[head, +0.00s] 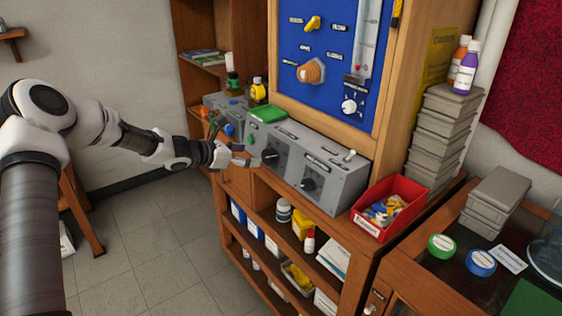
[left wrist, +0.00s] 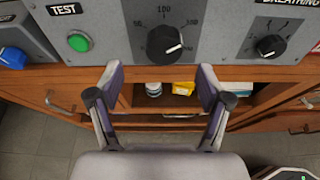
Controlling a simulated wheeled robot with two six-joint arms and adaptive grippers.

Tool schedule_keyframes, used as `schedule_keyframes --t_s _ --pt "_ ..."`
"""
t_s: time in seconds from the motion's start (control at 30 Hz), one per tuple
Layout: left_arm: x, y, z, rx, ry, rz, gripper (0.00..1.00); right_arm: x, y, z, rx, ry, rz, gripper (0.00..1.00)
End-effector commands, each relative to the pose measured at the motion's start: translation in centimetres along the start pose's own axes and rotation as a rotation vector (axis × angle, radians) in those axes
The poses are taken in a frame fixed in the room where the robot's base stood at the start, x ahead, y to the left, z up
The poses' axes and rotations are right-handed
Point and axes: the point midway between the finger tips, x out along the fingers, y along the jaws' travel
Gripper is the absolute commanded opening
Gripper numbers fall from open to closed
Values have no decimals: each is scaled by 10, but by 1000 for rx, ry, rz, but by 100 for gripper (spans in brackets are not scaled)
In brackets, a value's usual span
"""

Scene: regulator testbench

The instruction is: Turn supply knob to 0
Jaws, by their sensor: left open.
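A large black knob (left wrist: 165,42) with a dial marked 50, 100 and 150 is on the grey panel in the left wrist view. No supply label is readable. The knob also shows on the grey console in the head view (head: 270,157). My left gripper (left wrist: 160,76) is open and empty, its fingertips below and in front of the knob, apart from it. In the head view the left gripper (head: 241,155) is at the console's left part. My right gripper is not in view.
A green button (left wrist: 79,42) labelled TEST is left of the knob. A smaller black knob (left wrist: 270,46) under a BREATHING label is to the right. A toggle switch (head: 349,155) and a red bin (head: 391,206) are farther right. Shelves lie below the console.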

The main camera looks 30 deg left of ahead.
Motion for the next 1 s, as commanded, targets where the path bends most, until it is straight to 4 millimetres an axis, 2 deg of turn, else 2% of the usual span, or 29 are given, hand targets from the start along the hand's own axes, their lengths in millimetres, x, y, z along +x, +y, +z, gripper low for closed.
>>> schedule_keyframes --t_s 0.3,0.43,0.63,0.67,0.8,0.83,1.0 --pt "59 -2 -2 5 7 -3 78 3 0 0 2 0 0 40" --pt "70 -2 -2 1 4 -3 78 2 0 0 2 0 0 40" --pt "71 -3 -2 0 3 -4 78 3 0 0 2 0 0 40" --pt "71 -3 -2 -1 3 -4 75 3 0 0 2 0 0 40" --pt "71 -3 -2 -1 4 -4 25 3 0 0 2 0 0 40" --pt "71 -3 -2 -1 4 -4 18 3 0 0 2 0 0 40" --pt "70 -3 -2 -1 4 -4 18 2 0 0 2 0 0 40"
